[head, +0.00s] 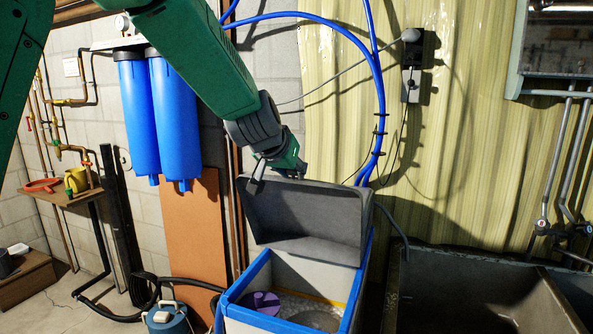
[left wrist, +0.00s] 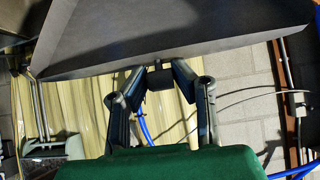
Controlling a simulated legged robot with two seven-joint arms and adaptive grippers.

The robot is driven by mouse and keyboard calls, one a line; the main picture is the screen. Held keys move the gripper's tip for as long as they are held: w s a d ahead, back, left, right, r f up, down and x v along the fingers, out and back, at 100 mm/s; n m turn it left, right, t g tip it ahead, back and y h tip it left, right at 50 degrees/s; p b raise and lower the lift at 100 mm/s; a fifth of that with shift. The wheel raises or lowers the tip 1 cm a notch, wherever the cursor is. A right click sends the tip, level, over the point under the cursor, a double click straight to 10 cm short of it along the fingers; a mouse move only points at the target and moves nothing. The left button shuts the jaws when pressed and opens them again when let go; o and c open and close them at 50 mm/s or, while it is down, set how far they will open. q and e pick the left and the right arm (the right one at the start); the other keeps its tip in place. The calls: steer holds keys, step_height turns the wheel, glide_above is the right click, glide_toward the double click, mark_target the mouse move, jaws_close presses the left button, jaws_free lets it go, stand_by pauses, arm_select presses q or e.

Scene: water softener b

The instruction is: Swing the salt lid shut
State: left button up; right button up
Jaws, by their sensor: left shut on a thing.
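The dark grey salt lid (head: 305,222) stands raised, leaning back, at the rear of the softener cabinet (head: 252,274), which is pale with blue edges. The cabinet's top is open, showing pale salt (head: 305,305) and a purple part (head: 262,302) inside. My left gripper (head: 273,176) is at the lid's upper left edge. In the left wrist view the lid (left wrist: 160,35) fills the top, and the fingers (left wrist: 160,76) close around a small dark piece at its edge. The exact contact is hard to see in the head view. My right gripper is not in view.
Two blue filter housings (head: 158,118) hang on the wall at left. A blue hose (head: 378,100) loops behind the lid. A stone sink (head: 480,300) stands close at right. A small blue container (head: 167,318) sits on the floor at the cabinet's left.

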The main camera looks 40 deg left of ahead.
mark_target(287, 182)
arm_select(q)
steer(key=shift+s+d+f+b, duration=0.2)
steer(key=shift+s+f+b, duration=0.1)
steer(key=shift+s+f, duration=0.25)
steer(key=shift+s+d+f+b, duration=0.15)
steer(key=shift+s+f+b, duration=0.15)
steer(key=shift+s, duration=0.4)
steer(key=shift+s+d+f+b, duration=0.25)
steer(key=shift+s+f+b, duration=0.75)
steer(key=shift+s+f, duration=0.1)
steer(key=shift+s+d+f+b, duration=0.25)
steer(key=shift+s+f+b, duration=0.15)
steer(key=shift+s+f, duration=0.6)
steer(key=shift+s+d+f+p, duration=0.2)
steer(key=shift+s+f+p, duration=0.2)
steer(key=shift+s+f, duration=0.5)
steer(key=shift+f, duration=0.2)
